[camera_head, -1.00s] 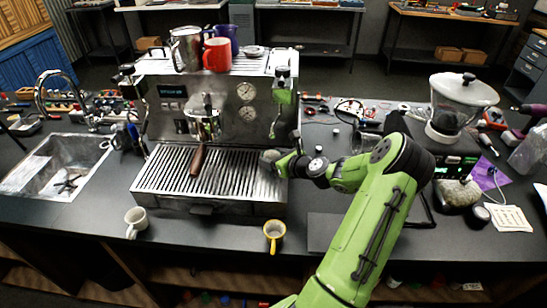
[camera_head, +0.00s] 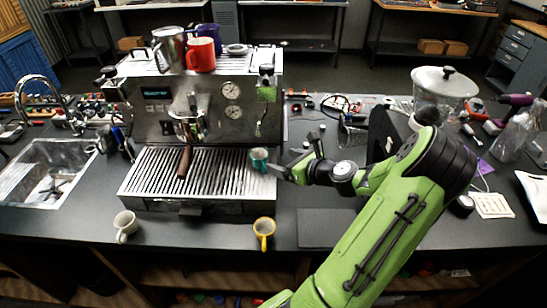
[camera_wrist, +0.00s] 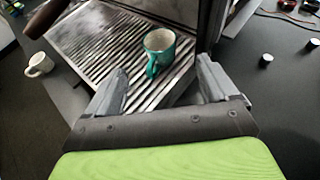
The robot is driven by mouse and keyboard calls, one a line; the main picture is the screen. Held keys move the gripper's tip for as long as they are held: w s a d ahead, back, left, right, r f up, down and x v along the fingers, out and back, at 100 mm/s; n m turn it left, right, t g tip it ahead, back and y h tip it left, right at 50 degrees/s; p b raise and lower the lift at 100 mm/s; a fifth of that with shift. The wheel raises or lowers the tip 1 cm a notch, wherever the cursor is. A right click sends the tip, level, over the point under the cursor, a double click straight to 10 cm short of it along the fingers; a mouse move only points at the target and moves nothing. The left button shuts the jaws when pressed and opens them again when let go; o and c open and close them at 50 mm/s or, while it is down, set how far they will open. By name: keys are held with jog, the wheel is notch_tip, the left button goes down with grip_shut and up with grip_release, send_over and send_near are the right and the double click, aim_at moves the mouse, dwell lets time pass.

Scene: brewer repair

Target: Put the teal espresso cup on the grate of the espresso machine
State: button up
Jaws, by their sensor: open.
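The teal espresso cup (camera_head: 259,159) stands upright on the right part of the slatted grate (camera_head: 150,176) of the espresso machine (camera_head: 205,110). In the wrist view the cup (camera_wrist: 160,50) shows its pale inside, with its handle towards my gripper. My gripper (camera_head: 279,168) is just right of the cup in the head view. In the wrist view my gripper (camera_wrist: 164,82) has its fingers spread wide with nothing between them, and the cup is beyond the fingertips, apart from them.
A white cup (camera_head: 125,225) and a yellow cup (camera_head: 264,232) stand on the counter in front of the machine. A portafilter with a wooden handle (camera_head: 185,162) hangs over the grate. A red mug (camera_head: 201,54) and other cups stand on the machine top.

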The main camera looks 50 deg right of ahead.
jog(key=w+a+r+n+g+y, duration=0.15)
jog(key=a+n+g, duration=0.25)
jog(key=a+n, duration=0.65)
jog(key=w+a+r+n+g+y, duration=0.1)
jog(key=w+a+r+n+g, duration=0.15)
jog(key=a+n, duration=0.8)
jog(key=s+a+r+n, duration=0.4)
jog(key=s+a+n, duration=0.2)
jog(key=s+n, duration=0.2)
jog(key=s+a+r+n+g+h, duration=0.1)
jog(key=s+a+r+n, duration=0.3)
jog(key=s+a+n, duration=0.2)
jog(key=shift+s+a+n, duration=0.35)
jog(key=shift+s+n, duration=0.75)
jog(key=shift+s, duration=0.1)
jog(key=shift+a, duration=0.1)
